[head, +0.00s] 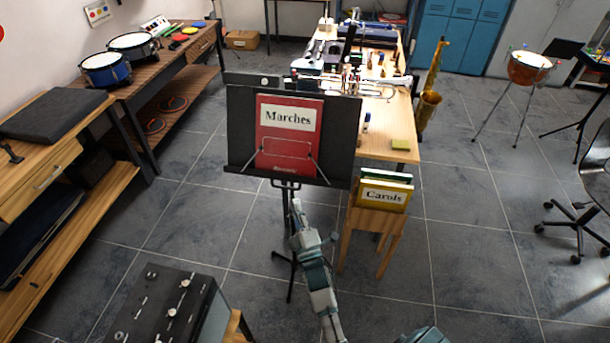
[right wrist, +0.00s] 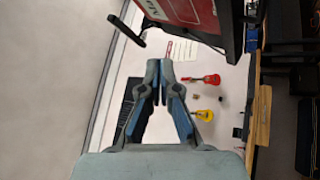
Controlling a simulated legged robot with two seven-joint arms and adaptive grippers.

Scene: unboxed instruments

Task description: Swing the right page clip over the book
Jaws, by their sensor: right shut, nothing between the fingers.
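A red book (head: 290,132) labelled "Marches" stands upright on the black music stand (head: 240,125). Thin pale wire, which looks like the page clips, crosses the lower part of the book; its right-hand part (head: 314,160) slants down toward the stand's lip. I cannot tell exactly how each clip lies. My right gripper (head: 296,206) is just below the stand's lip, apart from the book. In the right wrist view its fingertips (right wrist: 157,70) are together and empty, with the book (right wrist: 185,10) and the dark stand (right wrist: 228,30) above them. My left gripper is not in view.
A small wooden stand holds books, one labelled "Carols" (head: 383,196), to the right. A long instrument table (head: 395,115) is behind the stand. A black box with knobs (head: 160,305) is at the lower left. Drums (head: 105,68) stand on the left bench.

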